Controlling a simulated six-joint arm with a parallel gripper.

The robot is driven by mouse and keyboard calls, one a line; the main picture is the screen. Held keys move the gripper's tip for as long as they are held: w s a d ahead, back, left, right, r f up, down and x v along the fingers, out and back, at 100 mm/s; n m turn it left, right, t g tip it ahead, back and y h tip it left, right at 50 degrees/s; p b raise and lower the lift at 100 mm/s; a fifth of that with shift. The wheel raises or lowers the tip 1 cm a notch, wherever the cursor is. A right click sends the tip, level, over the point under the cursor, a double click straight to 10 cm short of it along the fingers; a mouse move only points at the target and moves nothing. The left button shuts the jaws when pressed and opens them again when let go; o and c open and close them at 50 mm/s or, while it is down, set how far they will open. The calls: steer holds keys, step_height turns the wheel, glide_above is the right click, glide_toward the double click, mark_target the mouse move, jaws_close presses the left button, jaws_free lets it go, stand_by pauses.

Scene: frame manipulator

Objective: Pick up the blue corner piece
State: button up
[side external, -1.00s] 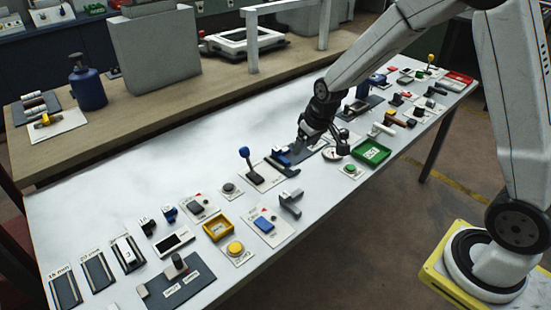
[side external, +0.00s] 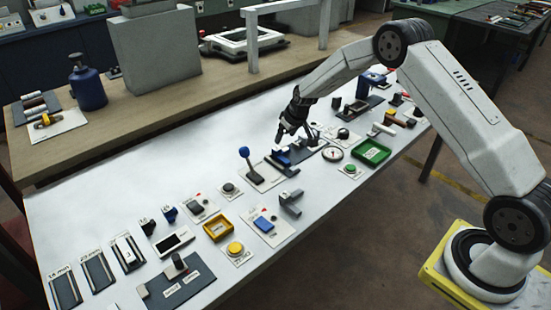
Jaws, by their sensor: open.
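A small blue piece (side external: 170,214) that looks like the corner piece stands on the white table, left of the middle, beside a similar black piece (side external: 148,226). It is too small to make out its exact shape. Another blue part (side external: 282,159) sits on a dark fixture near the table's middle. My gripper (side external: 294,137) is open and empty, fingers pointing down, above the table just behind that fixture. It is well to the right of the small blue piece and apart from it.
A blue-knobbed lever (side external: 245,153) stands upright left of my gripper. A round gauge (side external: 332,154) and a green tray (side external: 372,152) lie to its right. A yellow tray (side external: 218,228) is near the small blue piece. The back left of the white table (side external: 150,165) is clear.

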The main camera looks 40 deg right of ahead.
mark_target(278, 149)
steer(key=shift+x, duration=1.3)
steer(key=shift+f, duration=0.1)
steer(key=shift+x, duration=2.5)
jaws_close()
